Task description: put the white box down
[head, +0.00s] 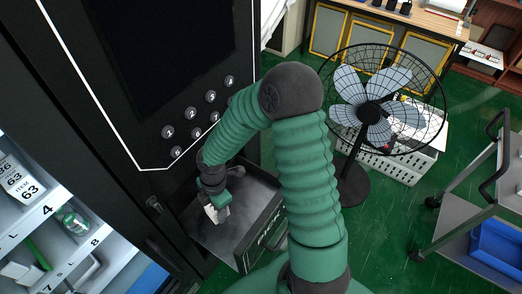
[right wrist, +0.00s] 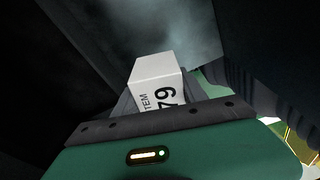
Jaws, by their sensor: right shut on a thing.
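The white box (right wrist: 158,72), marked "ITEM 79", shows in the right wrist view between my right gripper's (right wrist: 160,95) fingers, which are shut on it. In the head view my right gripper (head: 217,207) reaches down into the dark tray (head: 262,238) of the vending machine, with a small part of the white box (head: 211,213) at its tip. I cannot tell whether the box touches the tray floor. My left gripper is not in view.
The black machine front (head: 110,110) with numbered buttons stands beside my right arm. Lit shelves (head: 60,250) with items are at the lower left. A fan (head: 370,110), a white crate (head: 395,165) and a grey cart (head: 478,185) stand to the right. Green floor lies between them.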

